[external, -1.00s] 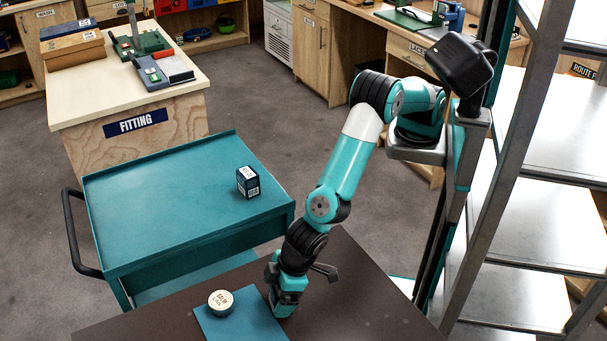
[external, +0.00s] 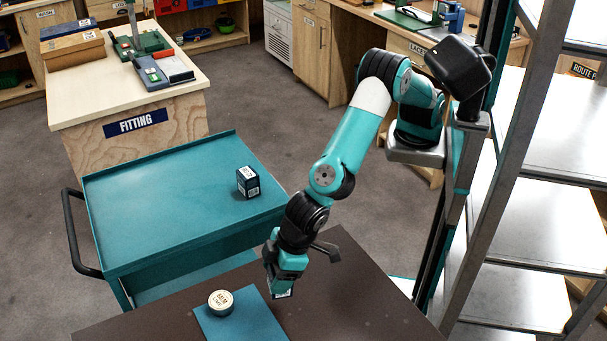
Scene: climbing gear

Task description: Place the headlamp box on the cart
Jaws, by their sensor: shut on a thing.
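My gripper (external: 280,284) is shut on a small box (external: 283,294), held a little above the dark table near the edge of the blue mat. Only the box's lower end, with a pale patch, shows below the fingers; the rest is hidden and no name can be read. The teal cart (external: 165,215) stands beyond the table, to the left of my gripper. A small dark blue box (external: 248,183) with a white label stands upright near the right side of the cart's top. I cannot read its label.
A round tin (external: 221,302) lies on the blue mat (external: 245,318) on the dark table (external: 345,295). Most of the cart top's left and middle is bare. The cart has a raised rim and a black handle (external: 72,235). A metal shelf rack (external: 500,225) stands at right.

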